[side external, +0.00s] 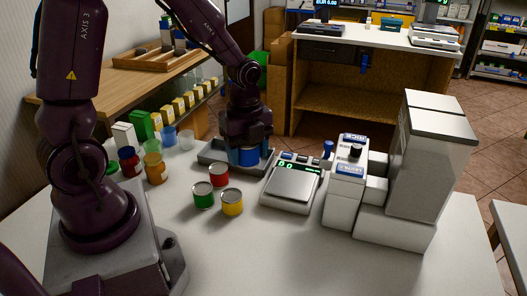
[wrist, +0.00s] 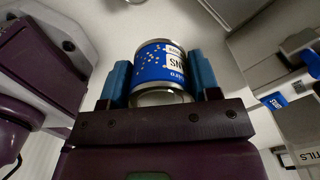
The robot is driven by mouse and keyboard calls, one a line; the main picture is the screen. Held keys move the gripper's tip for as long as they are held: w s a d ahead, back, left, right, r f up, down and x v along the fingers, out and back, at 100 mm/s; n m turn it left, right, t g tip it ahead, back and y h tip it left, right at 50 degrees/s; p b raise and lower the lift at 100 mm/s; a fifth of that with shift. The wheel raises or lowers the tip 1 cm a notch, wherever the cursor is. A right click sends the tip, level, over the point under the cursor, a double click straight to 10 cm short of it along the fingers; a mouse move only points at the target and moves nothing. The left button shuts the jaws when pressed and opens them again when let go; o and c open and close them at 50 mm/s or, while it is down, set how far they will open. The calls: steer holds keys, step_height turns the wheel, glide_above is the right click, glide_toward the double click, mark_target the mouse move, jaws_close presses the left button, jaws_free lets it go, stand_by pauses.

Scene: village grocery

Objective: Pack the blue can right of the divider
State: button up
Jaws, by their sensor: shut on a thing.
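The blue can (side external: 249,158) is held upright at or just above the grey tray (side external: 209,156) in the side external view. I cannot tell whether its base touches the tray floor. My gripper (side external: 248,148) points down and is shut on the can. In the wrist view the blue can (wrist: 152,65) sits between the two blue fingers of my gripper (wrist: 160,82). The tray's divider cannot be made out; my gripper and the can cover the middle of the tray.
A red can (side external: 219,175), a green can (side external: 203,195) and a yellow can (side external: 232,202) stand in front of the tray. A scale (side external: 291,184) and a white machine (side external: 346,185) are to the right. Jars and glasses stand left. The front table is clear.

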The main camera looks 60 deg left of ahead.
steer(key=shift+s+a+f+n, duration=0.4)
steer(key=shift+s+a+f, duration=0.1)
steer(key=shift+s+a, duration=0.3)
steer(key=w+a+f+n, duration=0.1)
steer(key=a+f+n, duration=0.25)
steer(key=a, duration=0.65)
steer(key=w+a+f+n, duration=0.1)
steer(key=a+f+n, duration=0.25)
steer(key=a, duration=0.65)
glide_above(220, 156)
steer(key=f, duration=0.1)
steer(key=shift+n, duration=0.4)
steer(key=shift+d+f, duration=0.1)
steer(key=shift+f, duration=3.3)
steer(key=shift+f, duration=0.45)
steer(key=o, duration=1.1)
steer(key=shift+c, duration=0.2)
